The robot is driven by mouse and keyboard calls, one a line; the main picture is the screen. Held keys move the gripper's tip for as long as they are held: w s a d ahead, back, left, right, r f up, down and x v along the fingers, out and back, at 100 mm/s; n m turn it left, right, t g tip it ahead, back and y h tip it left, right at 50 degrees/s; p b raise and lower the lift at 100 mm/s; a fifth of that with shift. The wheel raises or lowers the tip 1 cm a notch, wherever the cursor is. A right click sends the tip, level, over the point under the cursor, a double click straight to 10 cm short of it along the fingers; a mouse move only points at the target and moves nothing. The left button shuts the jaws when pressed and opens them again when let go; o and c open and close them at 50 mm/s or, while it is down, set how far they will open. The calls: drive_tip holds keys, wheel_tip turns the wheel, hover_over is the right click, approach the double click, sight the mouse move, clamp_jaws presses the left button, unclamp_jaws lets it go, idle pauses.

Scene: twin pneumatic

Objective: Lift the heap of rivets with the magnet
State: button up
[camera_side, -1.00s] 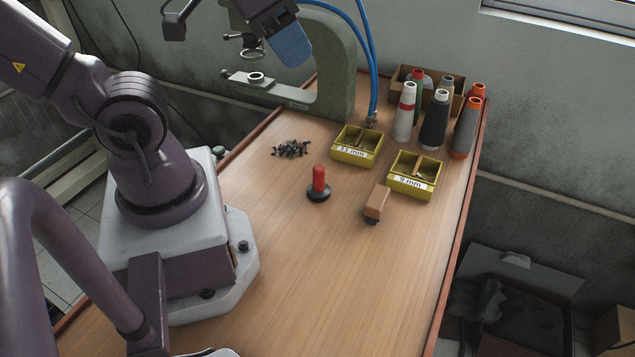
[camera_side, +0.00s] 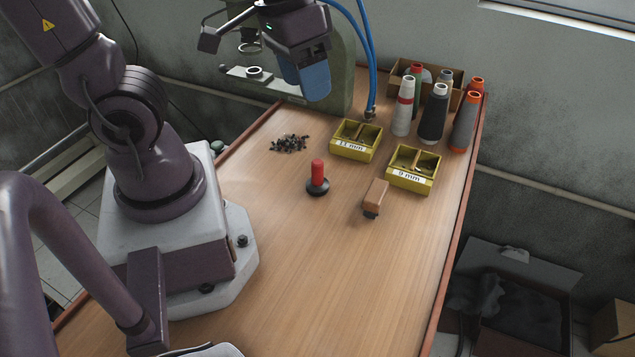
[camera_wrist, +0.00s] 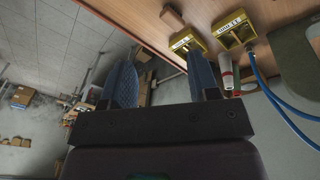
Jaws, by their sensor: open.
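The magnet (camera_side: 317,178), a red handle on a round black base, stands upright on the table. The heap of dark rivets (camera_side: 290,144) lies loose on the wood behind it and to its left. My gripper (camera_side: 315,92), with blue fingers, is in the air above the back of the table, higher than the heap and the magnet and touching neither. In the wrist view my gripper (camera_wrist: 165,80) has its two blue fingers wide apart with nothing between them. The magnet and rivets are not in the wrist view.
Yellow trays marked 11 mm (camera_side: 342,153) and 9 mm (camera_side: 408,184) stand right of the heap. A brown block (camera_side: 376,195) lies near the magnet. Thread cones (camera_side: 433,118) stand at the back right. A green press (camera_side: 340,75) and blue hoses (camera_side: 371,60) are close behind my gripper. The table's front is clear.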

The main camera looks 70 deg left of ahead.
drive_tip(key=w+a+f+n+g, duration=0.3)
drive_tip(key=a+f+n, duration=0.2)
drive_tip(key=f+n, duration=0.45)
drive_tip(key=n+y, duration=0.1)
drive_tip(key=n, duration=0.7)
hover_over(317, 161)
wheel_tip(317, 161, down, 3)
drive_tip(key=shift+n+t, duration=0.25)
drive_tip(key=shift+t, duration=0.15)
drive_tip(key=f, duration=0.7)
drive_tip(key=shift+a+f, duration=0.15)
drive_tip(key=shift+a, duration=0.05)
drive_tip(key=shift+d+f, duration=0.15)
drive_tip(key=shift+f, duration=1.25)
drive_tip(key=shift+d+f, duration=0.1)
drive_tip(key=shift+f, duration=1.3)
clamp_jaws()
drive_tip(key=shift+r, duration=0.1)
